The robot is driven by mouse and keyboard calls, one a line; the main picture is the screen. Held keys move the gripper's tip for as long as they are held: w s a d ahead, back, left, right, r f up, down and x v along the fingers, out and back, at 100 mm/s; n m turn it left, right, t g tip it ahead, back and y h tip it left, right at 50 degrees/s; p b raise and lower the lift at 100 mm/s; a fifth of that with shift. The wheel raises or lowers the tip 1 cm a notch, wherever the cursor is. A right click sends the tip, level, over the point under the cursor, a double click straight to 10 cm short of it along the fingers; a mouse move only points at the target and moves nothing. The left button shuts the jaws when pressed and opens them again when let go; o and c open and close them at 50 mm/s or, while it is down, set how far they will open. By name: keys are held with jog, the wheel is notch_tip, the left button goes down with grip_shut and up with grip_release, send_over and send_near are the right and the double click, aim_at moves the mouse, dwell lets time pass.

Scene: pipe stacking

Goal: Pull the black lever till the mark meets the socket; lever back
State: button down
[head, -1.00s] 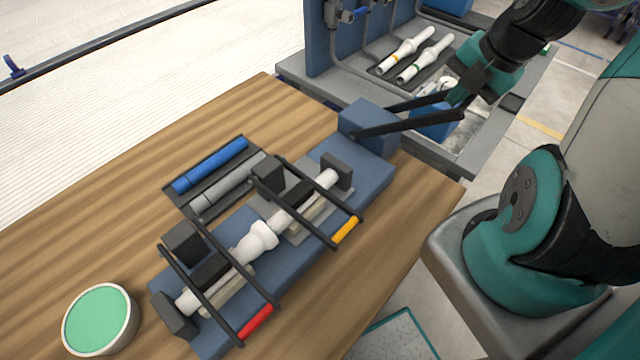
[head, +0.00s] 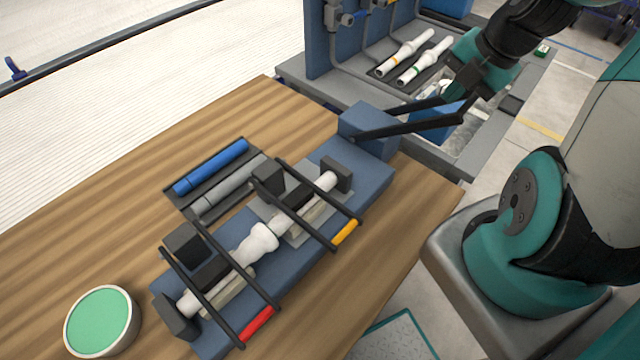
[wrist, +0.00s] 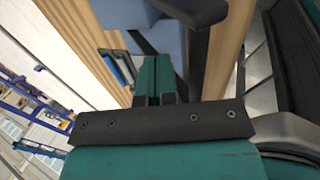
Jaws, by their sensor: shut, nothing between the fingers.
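The black lever (head: 412,124) is made of dark bars reaching right from the blue block (head: 368,128) at the far end of the pipe fixture. My gripper (head: 448,98) is shut and empty by the lever's outer end. In the wrist view my gripper (wrist: 158,72) has its fingers together, with dark lever bars (wrist: 218,62) beside and beyond them. I cannot tell whether it touches the lever. The white pipe with the socket (head: 259,241) lies in the near clamp. The other white pipe (head: 283,221) lies in line and meets the socket. The mark is too small to make out.
Black clamp bars with a red handle (head: 257,326) and a yellow handle (head: 345,232) cross the pipes. A tray with a blue rod (head: 211,166) and a grey rod lies behind. A round green-topped tub (head: 101,320) stands near left. Spare pipes (head: 405,52) lie on the grey bench.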

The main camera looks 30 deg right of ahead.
jog(key=shift+p+v, duration=2.8)
jog(key=shift+v, duration=1.3)
jog(key=shift+w, duration=0.1)
jog(key=shift+a, duration=0.1)
jog(key=w+a+r+m+y, duration=0.15)
jog(key=a+m, duration=0.25)
jog(key=a, duration=0.5)
jog(key=s+a+r+m+g, duration=0.1)
jog(key=s+a+r+m, duration=0.1)
jog(key=a, duration=0.4)
jog(key=s+a+r+m+g+y, duration=0.1)
jog(key=s+a+r+m, duration=0.1)
jog(key=a+m, duration=0.3)
jog(key=s+a+r+m+g, duration=0.1)
jog(key=s+a+r+m, duration=0.1)
jog(key=a, duration=0.5)
jog(key=shift+s+a+m+g, duration=0.2)
jog(key=shift+s+m+g, duration=0.1)
jog(key=shift+s+m, duration=0.65)
jog(key=c, duration=1.5)
grip_release()
jog(key=shift+s+a, duration=0.15)
jog(key=shift+s, duration=0.05)
jog(key=shift+c, duration=0.2)
jog(key=o, duration=0.4)
jog(key=shift+m, duration=0.25)
